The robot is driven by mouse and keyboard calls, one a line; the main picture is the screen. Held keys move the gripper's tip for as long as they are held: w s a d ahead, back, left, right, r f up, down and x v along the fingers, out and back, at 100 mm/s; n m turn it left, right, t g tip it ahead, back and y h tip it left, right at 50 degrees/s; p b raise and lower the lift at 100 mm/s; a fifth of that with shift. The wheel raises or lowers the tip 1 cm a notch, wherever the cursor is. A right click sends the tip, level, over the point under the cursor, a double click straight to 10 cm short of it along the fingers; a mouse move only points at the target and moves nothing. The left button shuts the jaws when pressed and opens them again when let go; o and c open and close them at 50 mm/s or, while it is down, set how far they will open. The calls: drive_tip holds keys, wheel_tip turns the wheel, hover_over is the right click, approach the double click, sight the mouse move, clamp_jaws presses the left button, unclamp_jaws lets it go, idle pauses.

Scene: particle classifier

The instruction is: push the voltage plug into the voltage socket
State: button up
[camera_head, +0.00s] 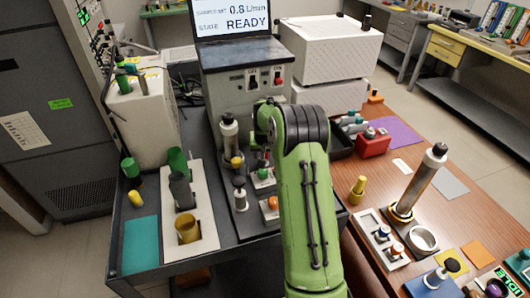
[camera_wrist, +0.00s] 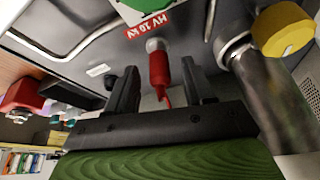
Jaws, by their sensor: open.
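The voltage plug (camera_wrist: 159,70) is a red cylinder with a thin red cable, in the wrist view. Its front end meets a silver ring, the voltage socket (camera_wrist: 155,44), beside a red "HV 10 kV" label (camera_wrist: 150,23). The plug lines up with the ring, but I cannot tell how deep it sits. My gripper (camera_wrist: 159,66) is open, one finger on each side of the plug, with gaps visible between the fingers and the plug. In the head view my green arm hides the gripper, plug and socket.
A metal cylinder with a yellow knob (camera_wrist: 283,30) stands close to the right finger. A green part (camera_wrist: 147,5) is beyond the label. In the head view, a red box (camera_head: 373,144) sits on the wooden table, and a grey READY unit (camera_head: 222,92) stands behind my arm.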

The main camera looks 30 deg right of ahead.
drive_tip(key=p+v, duration=0.2)
drive_tip(key=v, duration=1.3)
drive_tip(key=shift+a+r, duration=0.2)
drive_tip(key=shift+r, duration=0.15)
drive_tip(key=shift+s, duration=0.1)
drive_tip(key=s+a+r+n, duration=0.3)
drive_tip(key=s+a+r, duration=0.5)
drive_tip(key=s+a, duration=0.3)
drive_tip(key=s+a+n+t+y, duration=0.1)
drive_tip(key=s+a, duration=0.4)
drive_tip(key=s, duration=0.3)
drive_tip(key=s+a+f+n+y, duration=0.1)
drive_tip(key=s+a+n, duration=0.1)
drive_tip(key=s+a, duration=0.3)
drive_tip(key=s, duration=0.4)
drive_tip(key=shift+f+t+p, duration=0.25)
drive_tip(key=shift+t+p, duration=0.15)
drive_tip(key=shift+s, duration=0.1)
